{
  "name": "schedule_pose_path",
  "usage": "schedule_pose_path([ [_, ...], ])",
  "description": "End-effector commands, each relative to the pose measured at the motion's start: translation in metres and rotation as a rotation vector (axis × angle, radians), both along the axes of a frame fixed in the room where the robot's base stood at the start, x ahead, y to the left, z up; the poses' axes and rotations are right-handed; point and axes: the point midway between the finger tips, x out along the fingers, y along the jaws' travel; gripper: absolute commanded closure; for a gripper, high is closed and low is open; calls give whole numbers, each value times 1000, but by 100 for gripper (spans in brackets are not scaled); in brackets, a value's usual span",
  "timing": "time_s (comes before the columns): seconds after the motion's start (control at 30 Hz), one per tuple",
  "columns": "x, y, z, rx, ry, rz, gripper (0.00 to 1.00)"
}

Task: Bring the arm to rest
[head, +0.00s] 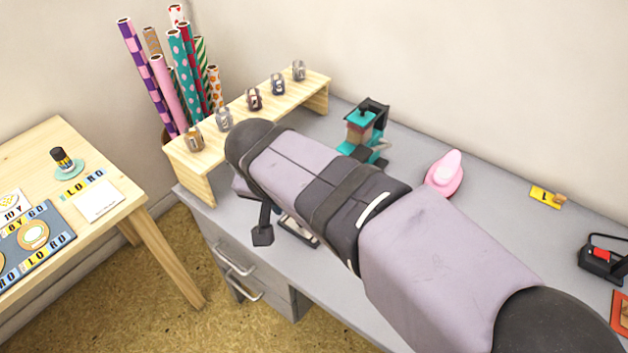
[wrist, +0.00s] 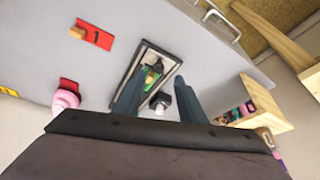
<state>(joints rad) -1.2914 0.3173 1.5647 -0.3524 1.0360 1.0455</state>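My gripper (wrist: 158,84) shows in the wrist view with its two grey fingers spread apart. A dark-framed tray (wrist: 139,62) lies on the grey desk beyond the fingertips, with something green in it. A small black object with a pale end (wrist: 160,102) appears between the fingers in the picture, with gaps on both sides. In the head view my arm reaches across the desk (head: 500,220) and hides much of its middle. Only a dark piece of my gripper end shows at its left, beside a partly hidden tray (head: 299,232).
A wooden shelf (head: 240,120) with several small metallic pieces stands at the desk's back left. A teal device (head: 362,130), a pink object (head: 445,175) and a yellow card (head: 545,196) lie along the back. A wooden table (head: 150,190) stands left.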

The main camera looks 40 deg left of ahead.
Motion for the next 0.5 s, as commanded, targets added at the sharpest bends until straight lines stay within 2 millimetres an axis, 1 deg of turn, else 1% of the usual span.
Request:
schedule_pose_path([
  [0.13,2,-2,1,-1,1,-3,63],
  [0.17,5,-5,2,-4,2,-6,63],
  [0.27,20,-21,6,-20,11,-21,63],
  [0.37,44,-52,11,-48,31,-46,63],
  [0.47,71,-98,18,-81,63,-80,63],
  [0.5,81,-119,20,-93,79,-95,63],
])
